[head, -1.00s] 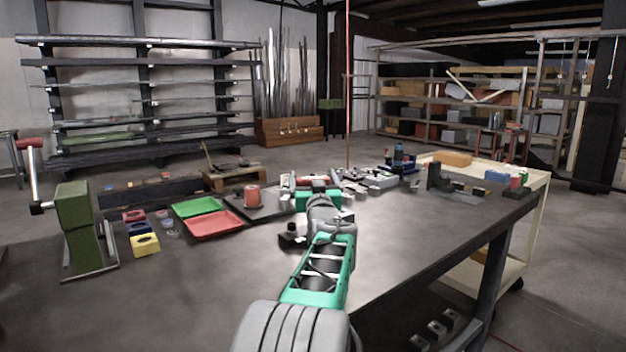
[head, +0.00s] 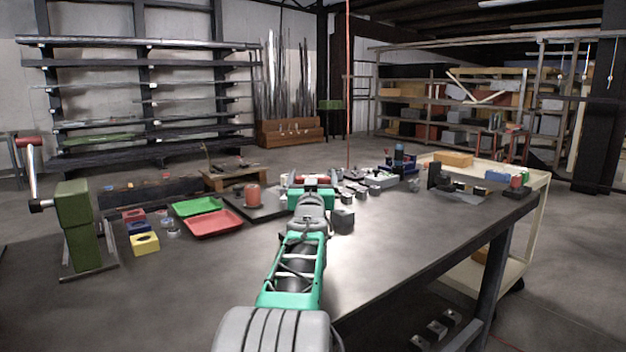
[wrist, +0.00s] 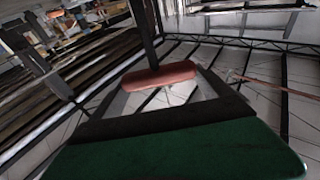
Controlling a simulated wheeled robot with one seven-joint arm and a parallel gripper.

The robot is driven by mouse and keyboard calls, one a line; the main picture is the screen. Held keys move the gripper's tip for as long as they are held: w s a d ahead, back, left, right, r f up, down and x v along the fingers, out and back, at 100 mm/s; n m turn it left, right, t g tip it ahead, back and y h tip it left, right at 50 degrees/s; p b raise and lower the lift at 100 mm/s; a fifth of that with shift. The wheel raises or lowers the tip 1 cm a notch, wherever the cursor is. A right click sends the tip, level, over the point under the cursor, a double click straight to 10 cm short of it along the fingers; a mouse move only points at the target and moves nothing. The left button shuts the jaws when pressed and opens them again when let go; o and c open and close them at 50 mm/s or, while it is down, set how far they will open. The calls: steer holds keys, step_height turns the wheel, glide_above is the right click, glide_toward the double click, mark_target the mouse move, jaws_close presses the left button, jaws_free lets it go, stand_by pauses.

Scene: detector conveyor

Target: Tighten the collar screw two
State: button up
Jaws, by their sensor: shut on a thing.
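My gripper (head: 311,190) is green and reaches out over the middle of the workbench (head: 390,235), seen from behind in the head view. In the wrist view its dark fingers (wrist: 162,84) are shut on a red-handled tool (wrist: 165,76), with a dark shaft running up from the handle. The red handle also shows just beyond the gripper in the head view (head: 314,180). I cannot make out collar screw two or the tool's tip; my arm hides part of the bench there.
A red tray (head: 214,224), a green tray (head: 197,206) and a red cylinder (head: 253,196) lie left. Several small metal parts (head: 378,180) sit behind. The bench's front right is clear.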

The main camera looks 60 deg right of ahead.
steer(key=shift+w+a+f+m+g+h+b, duration=0.1)
steer(key=shift+w+m+g+h+b, duration=0.25)
steer(key=shift+g, duration=0.35)
steer(key=shift+s+m+g, duration=0.1)
steer(key=shift+m+g, duration=0.25)
steer(key=shift+g, duration=0.15)
steer(key=shift+s+g, duration=0.2)
steer(key=shift+g, duration=0.1)
steer(key=shift+w+m+h+b, duration=0.1)
steer(key=shift+m+h+b, duration=0.15)
steer(key=shift+m+b, duration=0.1)
steer(key=m+g, duration=0.1)
steer(key=g, duration=0.1)
steer(key=shift+w+g+b, duration=0.15)
steer(key=shift+g+b, duration=0.15)
steer(key=shift+b, duration=0.05)
steer(key=shift+s+m+g, duration=0.2)
steer(key=shift+m+g, duration=0.05)
steer(key=shift+g, duration=0.05)
